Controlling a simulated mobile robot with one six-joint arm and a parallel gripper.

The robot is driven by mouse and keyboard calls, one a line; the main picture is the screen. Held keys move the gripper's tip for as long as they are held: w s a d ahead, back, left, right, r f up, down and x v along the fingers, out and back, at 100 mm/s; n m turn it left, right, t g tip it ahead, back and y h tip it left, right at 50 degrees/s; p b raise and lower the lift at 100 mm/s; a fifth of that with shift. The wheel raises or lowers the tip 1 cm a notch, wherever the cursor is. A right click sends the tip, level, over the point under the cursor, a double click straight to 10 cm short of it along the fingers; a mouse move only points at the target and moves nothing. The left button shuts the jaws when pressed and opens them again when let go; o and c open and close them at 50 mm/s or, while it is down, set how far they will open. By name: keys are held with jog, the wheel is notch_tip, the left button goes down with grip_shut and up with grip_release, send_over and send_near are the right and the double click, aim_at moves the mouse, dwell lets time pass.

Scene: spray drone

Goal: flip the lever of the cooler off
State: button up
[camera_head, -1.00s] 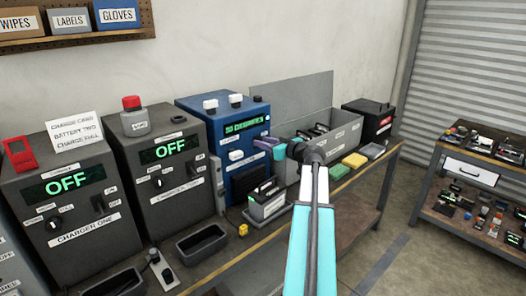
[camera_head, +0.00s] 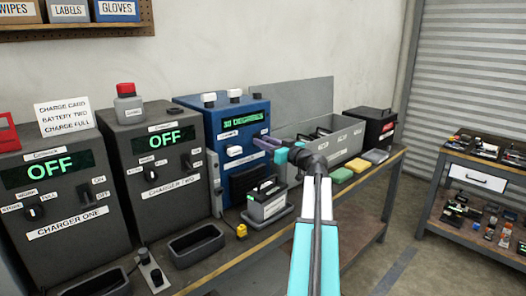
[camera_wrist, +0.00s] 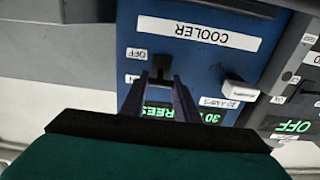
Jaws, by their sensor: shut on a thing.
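The cooler (camera_head: 207,126) is a blue box on the bench with a green display reading 30 DEGREES. In the wrist view, which is upside down, its face (camera_wrist: 190,58) carries a COOLER label. A small dark lever (camera_wrist: 160,66) stands beside a label reading OFF. My gripper (camera_wrist: 165,82) has its purple fingers closed around this lever. In the head view my gripper (camera_head: 266,143) reaches the right side of the cooler front and hides the lever. A white switch (camera_wrist: 240,91) sits on the same face, apart from the fingers.
Charger two (camera_head: 163,190) and charger one (camera_head: 60,205) stand left of the cooler, both showing OFF. A battery (camera_head: 267,203) sits in a tray in front of the cooler. A grey open bin (camera_head: 345,142) stands to its right.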

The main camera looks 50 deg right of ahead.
jog(key=shift+f+t+b, duration=0.55)
jog(key=shift+t+b, duration=0.35)
jog(key=shift+b, duration=3.75)
jog(key=shift+r+t+b, duration=0.15)
jog(key=shift+t+b, duration=0.15)
jog(key=shift+b, duration=0.75)
jog(key=o, duration=1)
jog(key=shift+o, duration=0.2)
jog(key=shift+s, duration=0.1)
